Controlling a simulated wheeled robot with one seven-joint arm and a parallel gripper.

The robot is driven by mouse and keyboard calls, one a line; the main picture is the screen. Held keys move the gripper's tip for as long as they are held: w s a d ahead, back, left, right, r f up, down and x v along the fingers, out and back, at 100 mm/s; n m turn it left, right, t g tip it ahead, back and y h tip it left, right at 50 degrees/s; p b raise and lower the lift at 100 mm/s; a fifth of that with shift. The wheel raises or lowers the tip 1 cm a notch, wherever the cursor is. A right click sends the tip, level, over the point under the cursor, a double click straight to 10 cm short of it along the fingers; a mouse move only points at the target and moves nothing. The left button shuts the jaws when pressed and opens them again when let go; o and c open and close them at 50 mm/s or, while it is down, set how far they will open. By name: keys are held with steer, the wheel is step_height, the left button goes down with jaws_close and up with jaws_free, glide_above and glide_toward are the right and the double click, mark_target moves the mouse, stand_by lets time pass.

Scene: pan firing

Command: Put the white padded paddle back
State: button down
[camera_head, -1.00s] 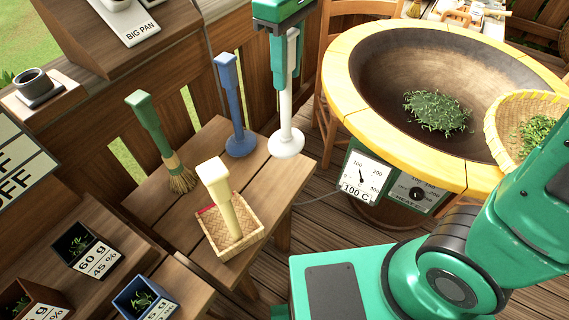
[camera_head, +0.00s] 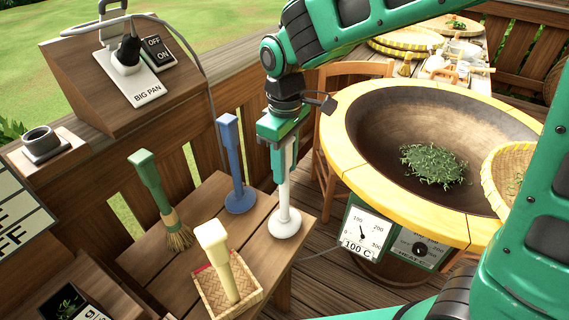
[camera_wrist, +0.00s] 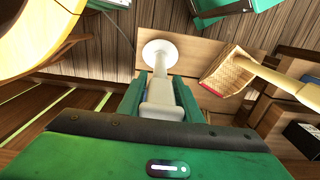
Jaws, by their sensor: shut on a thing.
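The white padded paddle (camera_head: 285,220) is upright with its round white pad down. My gripper (camera_head: 284,160) is shut on its upper handle. In the wrist view, the paddle (camera_wrist: 160,54) runs out between the fingers (camera_wrist: 162,100). Its pad is over or on the right part of the small wooden table (camera_head: 205,205), near the edge; I cannot tell whether it touches. A blue paddle (camera_head: 229,150) stands upright on the table to its left.
A green-handled brush (camera_head: 160,195) stands on the table's left. The big pan (camera_head: 345,100) with a yellow rim, holding green leaves (camera_head: 433,164), is to the right. A woven basket (camera_head: 497,175) is at its right rim. A switch box (camera_head: 140,85) stands behind left.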

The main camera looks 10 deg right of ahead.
steer(key=shift+f, duration=0.1)
steer(key=c, duration=1.3)
jaws_free()
steer(key=shift+f, duration=0.1)
